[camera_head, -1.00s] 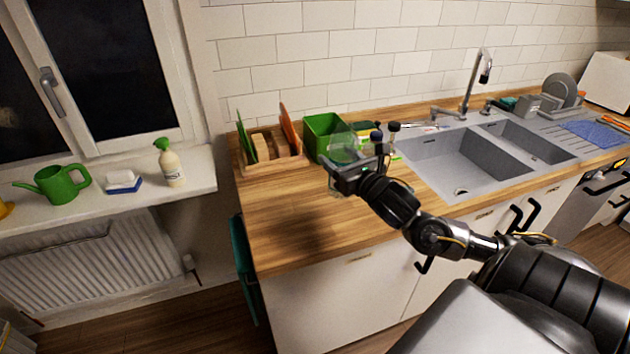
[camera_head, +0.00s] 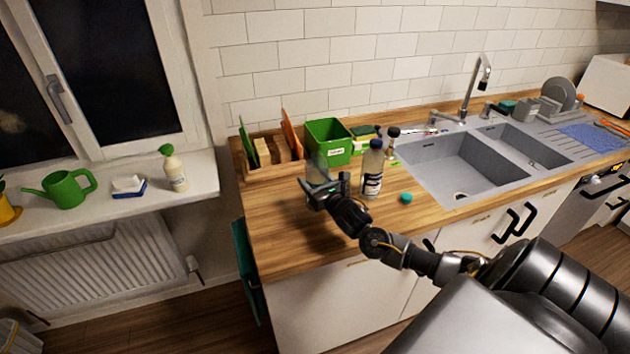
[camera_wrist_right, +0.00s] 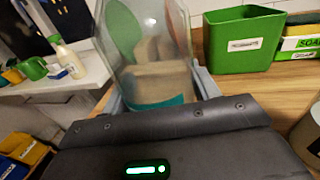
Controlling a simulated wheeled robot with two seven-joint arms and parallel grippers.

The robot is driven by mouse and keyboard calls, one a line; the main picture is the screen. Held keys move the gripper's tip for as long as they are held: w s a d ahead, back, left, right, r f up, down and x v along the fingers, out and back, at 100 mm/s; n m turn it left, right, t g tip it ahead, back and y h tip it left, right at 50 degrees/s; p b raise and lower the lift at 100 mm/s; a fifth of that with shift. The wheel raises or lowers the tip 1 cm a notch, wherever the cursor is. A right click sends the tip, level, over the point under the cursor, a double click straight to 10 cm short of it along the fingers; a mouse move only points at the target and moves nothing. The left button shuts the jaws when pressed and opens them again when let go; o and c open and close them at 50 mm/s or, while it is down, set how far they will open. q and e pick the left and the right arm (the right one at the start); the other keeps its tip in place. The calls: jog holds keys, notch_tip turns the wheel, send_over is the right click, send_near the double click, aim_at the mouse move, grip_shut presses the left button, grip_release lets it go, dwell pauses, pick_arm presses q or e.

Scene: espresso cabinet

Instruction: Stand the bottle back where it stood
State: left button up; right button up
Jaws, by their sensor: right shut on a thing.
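A clear, see-through bottle (camera_wrist_right: 150,55) is between the fingers of my right gripper (camera_wrist_right: 160,95) in the wrist view, with a teal patch low down. In the head view my right gripper (camera_head: 323,187) is shut on it above the left part of the counter, and the bottle (camera_head: 318,165) shows only faintly. It looks about upright. I cannot tell whether its base touches the wood. Another bottle, white with a blue cap and dark label (camera_head: 373,170), stands on the counter just right of the gripper. My left gripper is out of view.
A green bin (camera_head: 328,145) and a wooden rack with boards (camera_head: 275,165) stand behind the gripper. A dark-capped jar (camera_head: 392,142) and a small teal item (camera_head: 406,198) are near the sink (camera_head: 460,165). The counter's front left (camera_head: 280,235) is clear.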

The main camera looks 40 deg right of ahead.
jog(key=shift+f, duration=0.35)
jog(key=shift+f, duration=0.1)
jog(key=o, duration=1.3)
jog(key=shift+f, duration=0.1)
jog(key=shift+s, duration=0.15)
jog(key=s+b, duration=0.1)
jog(key=s, duration=0.2)
jog(key=s+a, duration=0.1)
jog(key=s, duration=0.3)
jog(key=s+b, duration=0.1)
jog(key=s, duration=0.2)
jog(key=shift+s+a+b, duration=0.2)
jog(key=shift+a+b, duration=0.05)
jog(key=shift+b, duration=0.05)
jog(key=shift+s+a, duration=0.1)
jog(key=shift+s, duration=0.55)
jog(key=shift+r, duration=0.2)
